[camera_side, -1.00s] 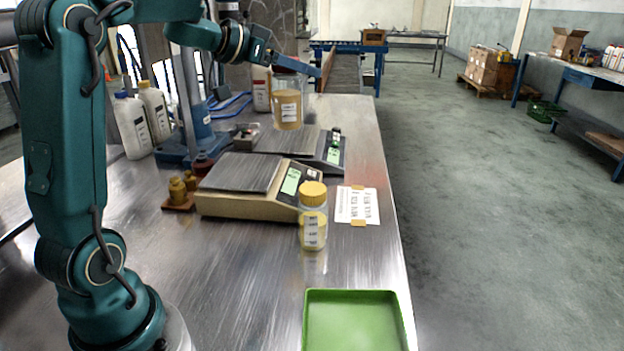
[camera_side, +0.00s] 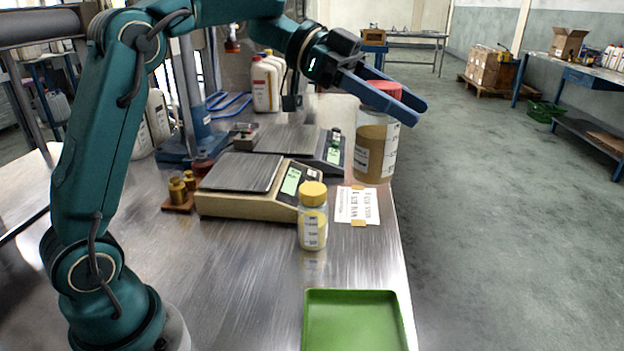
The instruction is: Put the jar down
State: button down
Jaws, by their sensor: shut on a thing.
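My gripper (camera_side: 408,108) has blue fingers shut on the red lid of a large clear jar (camera_side: 376,150). The jar hangs upright, with amber-brown contents and a white label. It shows to the right of the scales, behind the paper sheet and near the table's right edge. How far its base is above the table is hard to tell. A smaller jar with a yellow lid (camera_side: 313,218) stands on the metal table (camera_side: 250,290) in front of the near scale.
A green tray (camera_side: 354,325) lies at the front right of the table. A near scale (camera_side: 245,203), a far scale (camera_side: 325,155), brass weights (camera_side: 178,190) and a taped paper sheet (camera_side: 357,205) are around the middle. White bottles (camera_side: 265,85) stand behind.

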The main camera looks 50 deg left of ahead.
notch_tip(320, 180, down, 21)
dwell(0.7)
jog(key=shift+f, duration=0.15)
jog(key=shift+c, duration=1)
grip_release()
